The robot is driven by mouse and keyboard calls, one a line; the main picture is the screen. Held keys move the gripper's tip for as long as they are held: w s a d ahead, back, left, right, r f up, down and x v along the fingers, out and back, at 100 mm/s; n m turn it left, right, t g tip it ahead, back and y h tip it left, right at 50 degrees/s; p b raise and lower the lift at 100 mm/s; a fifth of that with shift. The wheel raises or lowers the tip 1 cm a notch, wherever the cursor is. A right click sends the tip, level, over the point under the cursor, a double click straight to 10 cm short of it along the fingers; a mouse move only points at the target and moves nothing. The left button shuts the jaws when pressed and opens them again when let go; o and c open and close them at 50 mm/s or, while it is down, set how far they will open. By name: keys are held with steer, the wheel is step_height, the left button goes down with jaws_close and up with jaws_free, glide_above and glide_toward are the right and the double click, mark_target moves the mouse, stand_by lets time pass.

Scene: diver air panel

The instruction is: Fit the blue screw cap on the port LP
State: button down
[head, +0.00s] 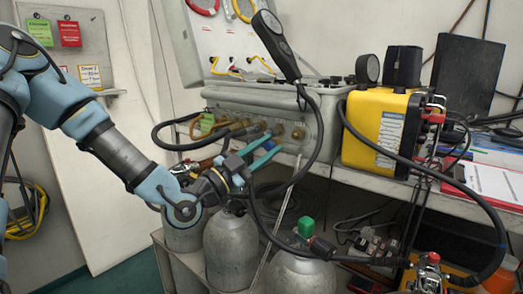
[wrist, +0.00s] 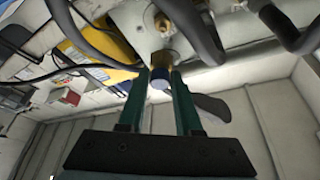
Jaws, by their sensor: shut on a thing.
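My gripper (wrist: 160,76) is shut on the blue screw cap (wrist: 159,85), which sits between the two green fingertips in the wrist view. A brass port (wrist: 163,59) on the panel is right behind the cap, in line with it. I cannot tell whether the cap touches the port or is apart from it. In the head view my gripper (head: 266,151) is at the lower front of the grey panel (head: 312,118), just below its row of brass ports (head: 298,133). The cap is hard to make out there, and no LP label is readable.
Black hoses (head: 330,150) loop around the panel and hang near my gripper. Grey cylinders (head: 224,245) stand below it, one with a green knob (head: 306,227). A yellow box (head: 378,130) stands on the bench to the right. Another brass fitting (wrist: 180,18) is close beyond the port.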

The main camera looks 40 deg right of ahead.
mark_target(279, 142)
steer(key=shift+w+d, duration=0.2)
steer(key=shift+d, duration=0.65)
steer(key=shift+w+d, duration=0.25)
steer(key=shift+d, duration=0.6)
steer(key=shift+w+d, duration=0.2)
steer(key=shift+d, duration=0.65)
steer(key=shift+a, duration=0.1)
steer(key=shift+f, duration=0.1)
steer(key=shift+w+d+b, duration=0.2)
steer(key=shift+d, duration=0.4)
steer(key=shift+w+d+b, duration=0.15)
steer(key=shift+d+b, duration=0.05)
steer(key=shift+d, duration=0.4)
steer(key=c, duration=0.5)
jaws_free()
steer(key=b+v, duration=0.1)
steer(key=v, duration=0.9)
steer(key=shift+a+f, duration=0.1)
steer(key=shift+a, duration=0.3)
